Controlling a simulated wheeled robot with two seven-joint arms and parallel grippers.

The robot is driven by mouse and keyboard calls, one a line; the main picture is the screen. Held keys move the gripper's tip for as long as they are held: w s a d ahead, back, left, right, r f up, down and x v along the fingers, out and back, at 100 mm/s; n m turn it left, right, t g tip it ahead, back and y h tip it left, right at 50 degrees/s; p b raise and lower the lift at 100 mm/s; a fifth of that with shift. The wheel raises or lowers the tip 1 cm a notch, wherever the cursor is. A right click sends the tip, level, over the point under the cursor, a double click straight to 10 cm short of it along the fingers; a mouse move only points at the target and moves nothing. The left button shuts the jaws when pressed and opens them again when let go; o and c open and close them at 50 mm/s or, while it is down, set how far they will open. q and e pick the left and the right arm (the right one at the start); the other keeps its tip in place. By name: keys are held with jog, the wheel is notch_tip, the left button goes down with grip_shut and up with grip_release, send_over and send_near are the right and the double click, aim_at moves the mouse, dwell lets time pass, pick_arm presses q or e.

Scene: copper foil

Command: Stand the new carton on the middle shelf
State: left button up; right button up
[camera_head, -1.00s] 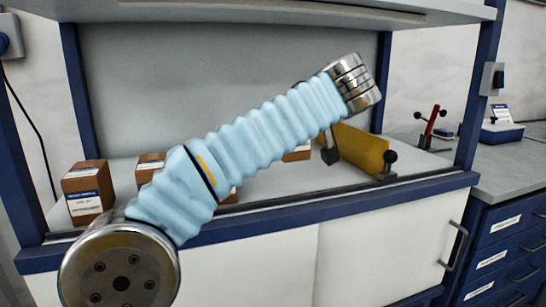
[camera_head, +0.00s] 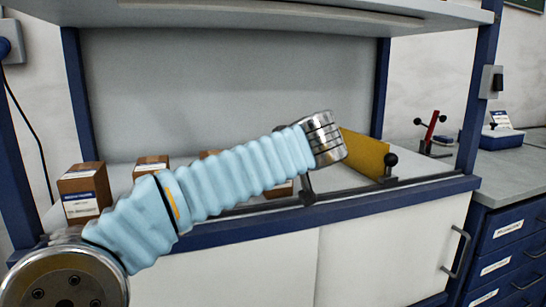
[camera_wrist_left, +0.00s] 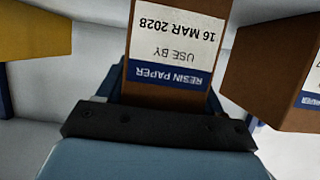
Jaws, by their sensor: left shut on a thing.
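The new carton (camera_wrist_left: 165,80), brown with a white and blue "RESIN PAPER, USE BY 16 MAR 2028" label, is held by my left gripper (camera_wrist_left: 165,98) in the left wrist view. In the head view my forearm covers most of this carton (camera_head: 284,189); a small part shows below the arm, near the shelf's front rail. A dark part of the gripper (camera_head: 308,185) shows beside it. I cannot tell whether the carton's base touches the shelf (camera_head: 130,180). My right gripper is out of view.
Brown cartons stand on the shelf at left (camera_head: 86,190), behind it (camera_head: 152,164), and partly behind my arm (camera_head: 209,154). A yellow divider (camera_head: 363,152) stands to the right. In the wrist view a neighbouring carton (camera_wrist_left: 272,60) is close on the right.

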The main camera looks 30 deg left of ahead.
pick_arm(q)
jog(key=o, duration=1.3)
jog(key=shift+d+r+p, duration=0.15)
jog(key=shift+r+p, duration=0.15)
jog(key=shift+p, duration=0.1)
jog(key=v, duration=1.1)
jog(key=shift+s+d+r+b, duration=0.1)
jog(key=shift+s+d+b, duration=0.2)
jog(key=shift+b, duration=0.1)
